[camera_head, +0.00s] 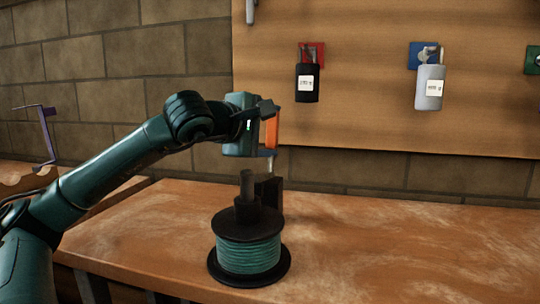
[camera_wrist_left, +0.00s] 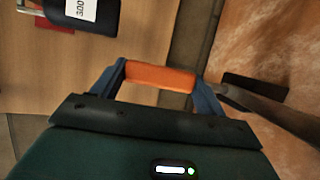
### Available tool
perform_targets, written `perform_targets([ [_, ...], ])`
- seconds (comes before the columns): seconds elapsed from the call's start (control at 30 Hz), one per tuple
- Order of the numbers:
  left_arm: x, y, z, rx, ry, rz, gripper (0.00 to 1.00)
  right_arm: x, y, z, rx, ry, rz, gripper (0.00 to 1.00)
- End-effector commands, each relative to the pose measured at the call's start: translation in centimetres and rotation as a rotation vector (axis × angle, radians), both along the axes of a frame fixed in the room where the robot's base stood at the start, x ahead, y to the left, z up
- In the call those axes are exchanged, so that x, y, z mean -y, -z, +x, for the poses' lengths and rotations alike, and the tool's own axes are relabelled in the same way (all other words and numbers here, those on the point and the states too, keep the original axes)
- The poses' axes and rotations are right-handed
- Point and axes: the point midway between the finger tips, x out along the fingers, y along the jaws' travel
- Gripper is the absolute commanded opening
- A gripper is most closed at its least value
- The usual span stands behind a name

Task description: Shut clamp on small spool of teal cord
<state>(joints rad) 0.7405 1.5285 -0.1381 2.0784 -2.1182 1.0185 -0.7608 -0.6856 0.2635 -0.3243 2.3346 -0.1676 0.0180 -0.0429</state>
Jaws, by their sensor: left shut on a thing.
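The small spool of teal cord (camera_head: 248,256) stands upright on the bench, with black flanges and a dark post rising from its top. The clamp's dark upright block (camera_head: 271,198) stands just behind the spool, partly hidden by it. Above it is an orange handle (camera_head: 272,132), raised well over the spool. My left gripper (camera_head: 262,128) is shut on this handle. In the left wrist view the orange handle (camera_wrist_left: 160,76) lies between my two blue fingers, and a grey bar (camera_wrist_left: 268,113) runs from there to the lower right. My right gripper is not in view.
The wooden bench top (camera_head: 400,250) is clear to the right of the spool. A board (camera_head: 370,110) on the brick wall carries a black padlock (camera_head: 307,83) and a grey padlock (camera_head: 430,88). A purple bracket-like thing (camera_head: 46,135) stands at the far left.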

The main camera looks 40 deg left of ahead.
Motion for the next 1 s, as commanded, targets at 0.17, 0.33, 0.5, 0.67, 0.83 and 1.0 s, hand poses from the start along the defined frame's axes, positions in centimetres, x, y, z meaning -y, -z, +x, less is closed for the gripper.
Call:
perform_targets([
  [0.17,0.5,0.7,-0.8,0.1,0.002,0.055,0.32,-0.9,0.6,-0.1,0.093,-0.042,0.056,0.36],
  [0.33,0.6,0.4,-1.2,0.164,0.001,0.089,0.32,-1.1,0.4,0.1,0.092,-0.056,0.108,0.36],
  [0.5,0.8,0.2,-1.4,0.198,0.001,0.108,0.31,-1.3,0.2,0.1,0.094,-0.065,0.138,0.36],
  [0.67,0.8,0.0,-1.5,0.211,0.001,0.117,0.32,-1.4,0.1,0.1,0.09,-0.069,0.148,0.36],
  [0.83,0.9,0.0,-1.5,0.213,0.003,0.12,0.32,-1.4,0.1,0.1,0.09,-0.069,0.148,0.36],
  [1.0,0.9,0.0,-1.5,0.213,0.003,0.121,0.32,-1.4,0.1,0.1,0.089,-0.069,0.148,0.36],
])
